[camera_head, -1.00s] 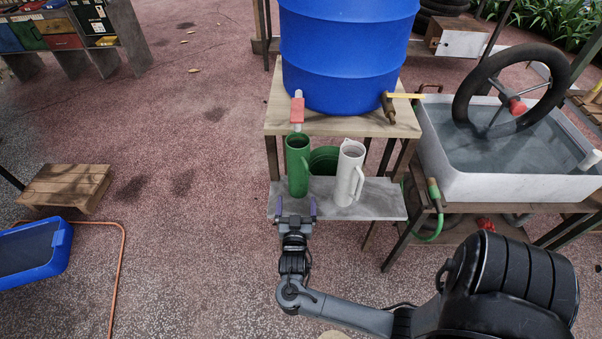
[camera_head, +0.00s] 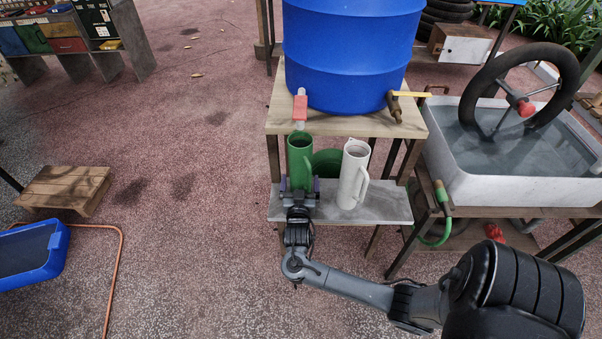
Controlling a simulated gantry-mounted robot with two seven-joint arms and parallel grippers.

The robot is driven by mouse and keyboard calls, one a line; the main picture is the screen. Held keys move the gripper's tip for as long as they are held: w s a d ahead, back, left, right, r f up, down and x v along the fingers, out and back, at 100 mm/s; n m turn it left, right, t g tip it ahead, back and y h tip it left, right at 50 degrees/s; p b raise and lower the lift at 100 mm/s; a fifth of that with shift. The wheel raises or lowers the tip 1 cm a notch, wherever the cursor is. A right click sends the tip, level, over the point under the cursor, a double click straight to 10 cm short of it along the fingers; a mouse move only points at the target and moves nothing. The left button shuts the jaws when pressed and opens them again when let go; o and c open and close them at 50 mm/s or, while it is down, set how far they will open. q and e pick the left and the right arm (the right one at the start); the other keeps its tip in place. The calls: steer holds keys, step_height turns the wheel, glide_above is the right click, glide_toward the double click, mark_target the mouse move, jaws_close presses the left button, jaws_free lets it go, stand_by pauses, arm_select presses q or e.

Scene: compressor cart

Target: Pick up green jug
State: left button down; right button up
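The green jug (camera_head: 300,160) stands upright on the grey lower shelf (camera_head: 385,208), below the red-handled tap. My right gripper (camera_head: 300,184) comes in from the near side, low on the jug. Its two purple-padded fingers are spread, one on each side of the jug's lower body. I see no clear closing on the jug, and whether the pads touch it is too small to tell. The jug's base is hidden behind the gripper. My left gripper is not in view.
A white jug (camera_head: 353,175) stands close to the right on the same shelf. A green round thing (camera_head: 327,162) is behind, between the jugs. The blue barrel (camera_head: 350,55) and its wooden upper shelf (camera_head: 350,127) are above. A water basin (camera_head: 490,180) stands right.

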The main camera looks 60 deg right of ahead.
mark_target(300, 187)
steer(key=shift+a, duration=0.1)
steer(key=shift+c, duration=0.3)
steer(key=c, duration=1.6)
steer(key=shift+r+p, duration=0.25)
steer(key=shift+p, duration=0.05)
steer(key=shift+r+p, duration=0.2)
steer(key=shift+p, duration=0.15)
steer(key=shift+s+a, duration=0.1)
steer(key=shift+a, duration=0.05)
steer(key=shift+p+v, duration=0.8)
steer(key=shift+v, duration=1.55)
steer(key=p+v, duration=0.3)
steer(key=v, duration=0.9)
steer(key=shift+a+f, duration=0.2)
steer(key=shift+a, duration=0.1)
